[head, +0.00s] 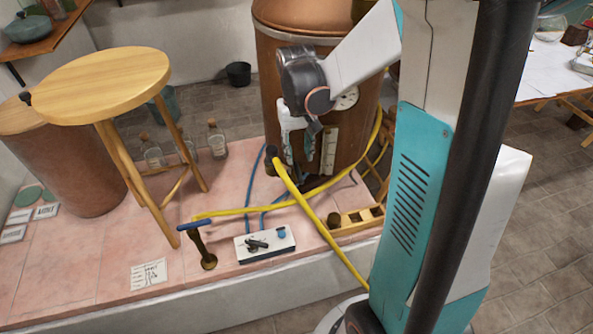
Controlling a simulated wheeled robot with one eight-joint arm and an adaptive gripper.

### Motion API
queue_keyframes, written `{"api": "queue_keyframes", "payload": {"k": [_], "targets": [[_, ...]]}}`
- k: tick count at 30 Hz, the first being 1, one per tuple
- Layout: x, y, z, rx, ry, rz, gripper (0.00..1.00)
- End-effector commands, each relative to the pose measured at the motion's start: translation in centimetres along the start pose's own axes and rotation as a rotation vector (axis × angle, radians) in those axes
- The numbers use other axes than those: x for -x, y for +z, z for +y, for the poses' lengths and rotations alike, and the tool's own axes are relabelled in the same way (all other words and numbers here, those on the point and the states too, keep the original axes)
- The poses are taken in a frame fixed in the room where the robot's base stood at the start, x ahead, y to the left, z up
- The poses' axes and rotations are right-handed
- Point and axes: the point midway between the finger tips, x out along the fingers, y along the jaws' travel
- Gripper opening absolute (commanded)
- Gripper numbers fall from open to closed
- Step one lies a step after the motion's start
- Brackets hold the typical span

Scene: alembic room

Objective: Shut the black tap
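A small white block (265,244) sits near the front edge of the pink tiled platform. On its top are a black tap-like handle (257,244), lying flat, and a small blue knob (281,233) to its right. I cannot tell from this view whether the black one is open or shut. My gripper (308,145) is up and behind the block, pointing down in front of the copper vessel (275,75), well apart from the black handle. Its fingers are small and dark against the vessel, so their opening is unclear.
A brass stand with a blue lever (194,226) rises left of the block. Yellow hose (315,215) and blue tubing (252,178) run behind and beside it. A wooden stool (100,85) stands at left, with glass bottles (217,142) behind it. A wooden rack (358,219) lies at right.

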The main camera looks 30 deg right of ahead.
Motion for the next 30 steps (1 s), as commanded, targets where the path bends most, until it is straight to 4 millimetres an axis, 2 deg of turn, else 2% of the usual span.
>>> {"api": "queue_keyframes", "payload": {"k": [1, 6, 12, 18, 26, 30], "targets": [[-1.4, -0.1, 0.0, 0.000, 0.000, 0.000, 0.35], [-4.6, 0.0, 0.0, 0.000, 0.000, 0.001, 0.35], [-7.1, 0.0, 0.0, 0.000, 0.000, 0.001, 0.35], [-8.0, 0.0, 0.0, 0.000, 0.000, 0.001, 0.35], [-8.0, 0.0, 0.0, 0.000, 0.000, 0.001, 0.35], [-8.0, 0.0, 0.0, 0.000, 0.000, 0.001, 0.03]]}}
